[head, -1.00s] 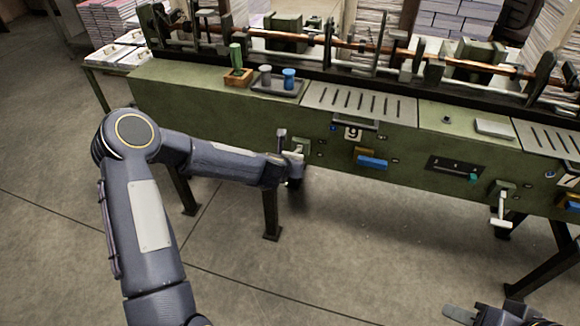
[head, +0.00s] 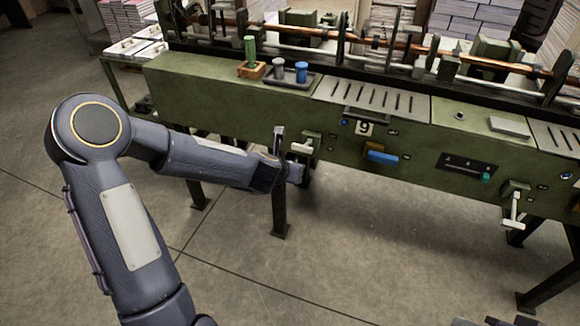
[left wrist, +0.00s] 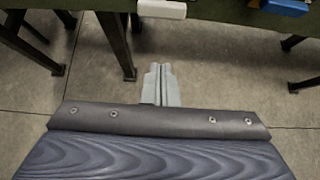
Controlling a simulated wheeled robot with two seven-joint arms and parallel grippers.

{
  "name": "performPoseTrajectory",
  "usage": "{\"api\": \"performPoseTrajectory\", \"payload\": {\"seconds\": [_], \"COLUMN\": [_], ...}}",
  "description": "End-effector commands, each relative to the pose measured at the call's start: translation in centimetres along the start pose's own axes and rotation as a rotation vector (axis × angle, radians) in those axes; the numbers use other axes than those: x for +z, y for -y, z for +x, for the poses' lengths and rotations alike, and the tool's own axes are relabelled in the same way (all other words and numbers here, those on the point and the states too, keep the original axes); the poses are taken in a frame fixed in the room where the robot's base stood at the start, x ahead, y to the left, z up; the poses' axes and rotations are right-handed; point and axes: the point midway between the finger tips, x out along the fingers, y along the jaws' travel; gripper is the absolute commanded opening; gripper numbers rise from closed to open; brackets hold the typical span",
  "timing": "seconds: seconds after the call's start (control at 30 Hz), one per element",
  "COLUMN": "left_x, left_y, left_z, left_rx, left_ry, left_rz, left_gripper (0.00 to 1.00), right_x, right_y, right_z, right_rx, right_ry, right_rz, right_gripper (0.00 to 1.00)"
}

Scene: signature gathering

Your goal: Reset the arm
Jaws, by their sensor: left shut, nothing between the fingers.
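My left arm (head: 130,225) comes in from the left and reaches toward the front of the green machine (head: 220,105). My left gripper (head: 297,172) is just in front of the machine near a white-handled lever (head: 301,149). In the left wrist view the gripper's fingers (left wrist: 160,72) are together with nothing between them. The white handle (left wrist: 162,9) shows beyond the fingertips at the top of that view, apart from them. Of my right arm only a dark sliver shows at the bottom right edge of the head view, and its gripper fingers cannot be made out.
A tray (head: 293,84) with cups stands on top. Dark legs (head: 279,205) stand below. The floor (head: 390,270) in front is clear.

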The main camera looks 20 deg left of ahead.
Motion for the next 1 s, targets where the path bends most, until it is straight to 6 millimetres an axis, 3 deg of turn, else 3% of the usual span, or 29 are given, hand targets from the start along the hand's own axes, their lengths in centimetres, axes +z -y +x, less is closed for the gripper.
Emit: {"api": "performPoseTrajectory", "payload": {"seconds": [0.3, 0.43, 0.57, 0.67, 0.77, 0.9, 1.0], "left_x": [0.2, 1.9, 4.3, 4.5, 3.2, -0.6, -3.9], "left_y": [0.0, 0.8, 2.4, 3.6, 4.1, 3.8, 3.1], "left_z": [-0.1, -2.4, -8.0, -13.4, -18.6, -25.4, -29.1], "left_rx": [-0.003, -0.045, -0.127, -0.189, -0.243, -0.325, -0.394], "left_ry": [0.004, 0.049, 0.136, 0.198, 0.242, 0.285, 0.311], "left_rz": [0.014, 0.201, 0.65, 1.082, 1.497, 2.029, 2.337], "left_gripper": [0.0, 0.0, 0.0, 0.0, 0.0, 0.0, 0.0], "right_x": [0.0, -0.2, -0.5, -0.8, -1.0, -1.4, -1.5], "right_y": [0.0, 0.2, 0.5, 0.7, 0.9, 1.2, 1.4], "right_z": [0.0, -0.4, -1.0, -1.5, -2.0, -2.7, -3.0], "right_rx": [0.0, 0.0, 0.0, 0.0, 0.0, 0.0, 0.0], "right_ry": [0.0, 0.0, 0.0, 0.0, 0.0, 0.0, 0.0], "right_rz": [0.0, 0.0, 0.0, 0.0, 0.0, 0.0, 0.0], "right_gripper": [0.36, 0.36, 0.36, 0.36, 0.36, 0.36, 0.36]}}
